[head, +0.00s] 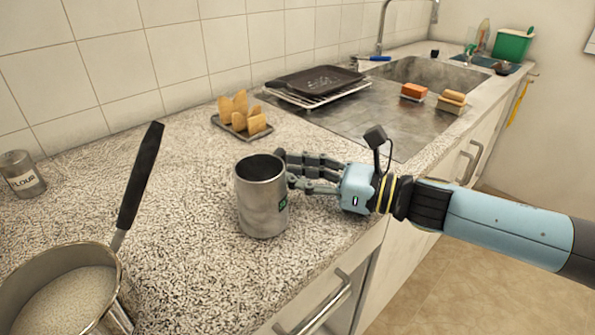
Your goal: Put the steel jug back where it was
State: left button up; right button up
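The steel jug (262,205) is a grey metal cylinder with a dark open top and a small green mark on its right side. It stands upright on the speckled countertop, near the front edge. My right gripper (287,169) comes in from the right, with its fingertips right at the jug's upper right side. The far finger reaches partly behind the rim. No handle of the jug shows; the fingers may hide it. I cannot tell whether the fingers are closed on the jug. My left gripper is not in view.
A saucepan (118,290) with pale contents stands at the lower left, its dark handle (140,175) pointing up. A flour tin (22,175) is at far left. A rack of bread slices (240,115) stands behind the jug. A sink drainer (350,118) with a dark tray (318,82) lies beyond.

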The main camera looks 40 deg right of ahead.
jog(key=shift+o, duration=0.9)
jog(key=shift+r, duration=0.15)
jog(key=p+v, duration=0.2)
jog(key=v, duration=1)
jog(key=shift+p, duration=0.35)
